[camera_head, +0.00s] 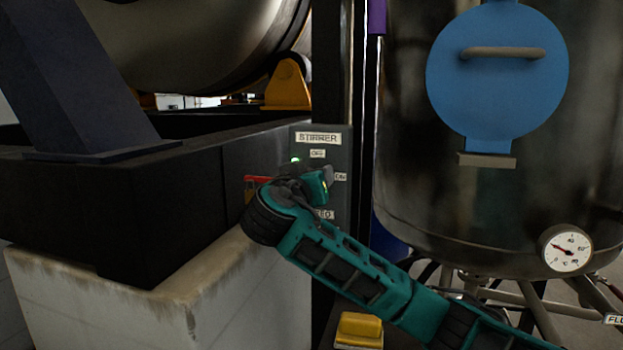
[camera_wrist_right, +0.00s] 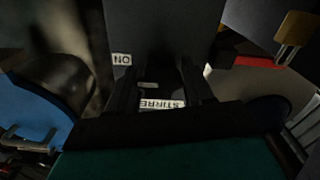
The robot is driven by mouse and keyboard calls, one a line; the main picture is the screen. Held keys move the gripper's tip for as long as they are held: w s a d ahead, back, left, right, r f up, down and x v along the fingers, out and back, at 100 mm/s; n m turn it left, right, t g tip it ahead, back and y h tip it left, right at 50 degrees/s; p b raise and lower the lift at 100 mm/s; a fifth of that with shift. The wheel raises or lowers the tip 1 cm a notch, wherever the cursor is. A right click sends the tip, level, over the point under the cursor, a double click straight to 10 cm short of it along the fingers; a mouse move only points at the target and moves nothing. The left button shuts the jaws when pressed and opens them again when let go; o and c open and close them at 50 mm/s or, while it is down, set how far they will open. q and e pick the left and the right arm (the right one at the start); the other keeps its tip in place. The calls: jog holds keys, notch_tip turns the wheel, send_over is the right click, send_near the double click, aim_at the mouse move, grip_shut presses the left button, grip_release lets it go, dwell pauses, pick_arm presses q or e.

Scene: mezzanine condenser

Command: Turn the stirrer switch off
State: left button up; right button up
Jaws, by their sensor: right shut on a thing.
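The stirrer panel (camera_head: 343,137) is a dark upright plate with a STIRRER label (camera_head: 318,138), an OFF label (camera_head: 318,154) and an ON label (camera_head: 341,177). A small green lamp (camera_head: 296,160) glows at its left. My right gripper (camera_head: 322,180) is against the panel below OFF and left of ON. It is shut on the stirrer switch, which its jaws and wrist hide in the head view. In the right wrist view, the gripper (camera_wrist_right: 160,88) straddles a dark part in front of the panel; which way the switch points cannot be told. My left gripper is out of view.
A steel tank with a blue round cover (camera_head: 497,75) and a temperature dial (camera_head: 567,248) stands right of the panel. A red handle (camera_head: 257,179) is just left of it. A yellow block (camera_head: 359,330) lies below. A dark frame (camera_head: 100,200) fills the left.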

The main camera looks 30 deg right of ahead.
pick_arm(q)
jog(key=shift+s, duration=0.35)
